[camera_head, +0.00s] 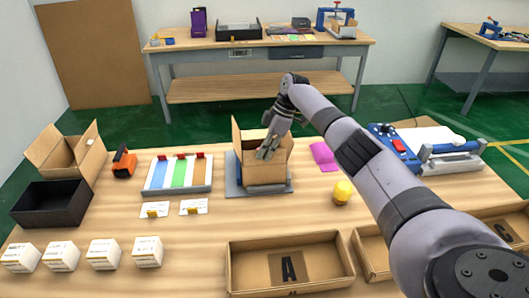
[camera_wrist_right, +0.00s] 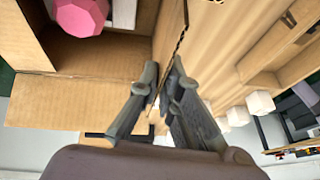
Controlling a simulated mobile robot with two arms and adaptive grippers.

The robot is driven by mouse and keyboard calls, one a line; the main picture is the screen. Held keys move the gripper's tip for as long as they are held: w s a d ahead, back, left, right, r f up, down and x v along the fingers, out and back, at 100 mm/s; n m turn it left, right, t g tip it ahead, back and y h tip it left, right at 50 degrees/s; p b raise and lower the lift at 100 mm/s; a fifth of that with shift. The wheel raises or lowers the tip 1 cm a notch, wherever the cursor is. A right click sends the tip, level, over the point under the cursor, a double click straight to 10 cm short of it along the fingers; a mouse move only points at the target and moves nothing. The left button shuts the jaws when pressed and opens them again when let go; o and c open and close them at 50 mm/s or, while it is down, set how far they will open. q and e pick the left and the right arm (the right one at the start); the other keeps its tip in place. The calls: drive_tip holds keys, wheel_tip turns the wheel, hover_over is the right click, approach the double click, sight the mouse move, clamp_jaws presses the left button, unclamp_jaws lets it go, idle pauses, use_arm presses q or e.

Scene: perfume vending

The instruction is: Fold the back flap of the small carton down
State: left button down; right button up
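The small carton (camera_head: 264,172) stands open-topped on a grey board in the middle of the table. One flap (camera_head: 236,134) stands up at its left; other flaps are partly hidden by my right gripper. My right gripper (camera_head: 265,153) is over the carton's front side in the head view. Inside the carton (camera_wrist_right: 75,55) is a pink faceted object (camera_wrist_right: 80,17). My left gripper is out of view.
A sample board (camera_head: 178,174) with coloured strips and red clips lies left of the carton. A yellow object (camera_head: 342,192) and a pink item (camera_head: 324,156) lie to its right. Tray A (camera_head: 290,264) is in front, several white boxes (camera_head: 104,254) front left, a blue-white machine (camera_head: 430,148) right.

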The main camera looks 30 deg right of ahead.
drive_tip(key=o, duration=0.3)
drive_tip(key=v, duration=1.1)
drive_tip(key=shift+d+r, duration=0.2)
drive_tip(key=shift+r, duration=0.2)
